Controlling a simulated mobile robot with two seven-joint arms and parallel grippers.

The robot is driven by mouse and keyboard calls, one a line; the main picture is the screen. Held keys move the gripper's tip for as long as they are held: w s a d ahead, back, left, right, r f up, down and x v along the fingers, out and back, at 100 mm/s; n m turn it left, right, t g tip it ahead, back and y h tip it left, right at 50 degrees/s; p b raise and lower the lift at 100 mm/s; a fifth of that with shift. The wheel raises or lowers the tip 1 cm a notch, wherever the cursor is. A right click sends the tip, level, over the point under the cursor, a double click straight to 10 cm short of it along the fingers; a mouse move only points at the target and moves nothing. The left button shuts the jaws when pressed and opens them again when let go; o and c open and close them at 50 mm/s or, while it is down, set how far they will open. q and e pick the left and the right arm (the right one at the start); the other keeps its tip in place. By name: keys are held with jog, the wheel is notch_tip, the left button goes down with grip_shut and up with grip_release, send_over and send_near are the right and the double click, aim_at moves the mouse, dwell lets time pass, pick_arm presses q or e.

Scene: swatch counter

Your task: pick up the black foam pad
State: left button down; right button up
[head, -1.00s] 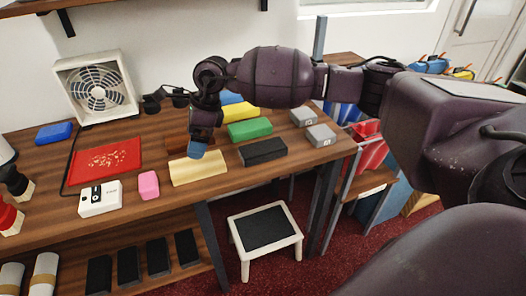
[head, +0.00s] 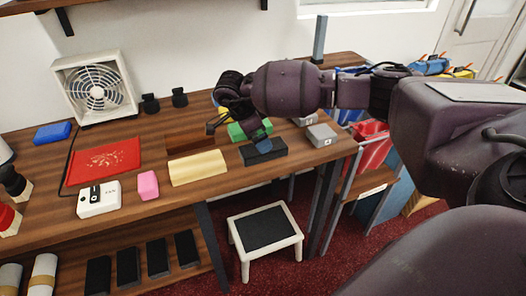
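The black foam pad (head: 275,154) lies on the wooden counter near its front edge, right of the tan pad. My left gripper is not in view.
A tan pad (head: 198,168), a brown block (head: 188,143) and a grey block (head: 320,136) are nearby. A pink block (head: 148,185) lies left. A stool (head: 265,228) stands below.

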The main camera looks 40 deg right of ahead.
jog(key=shift+x, duration=2.8)
jog(key=shift+a, duration=0.15)
jog(key=c, duration=1)
jog(key=shift+w+r, duration=0.1)
jog(key=shift+r, duration=0.1)
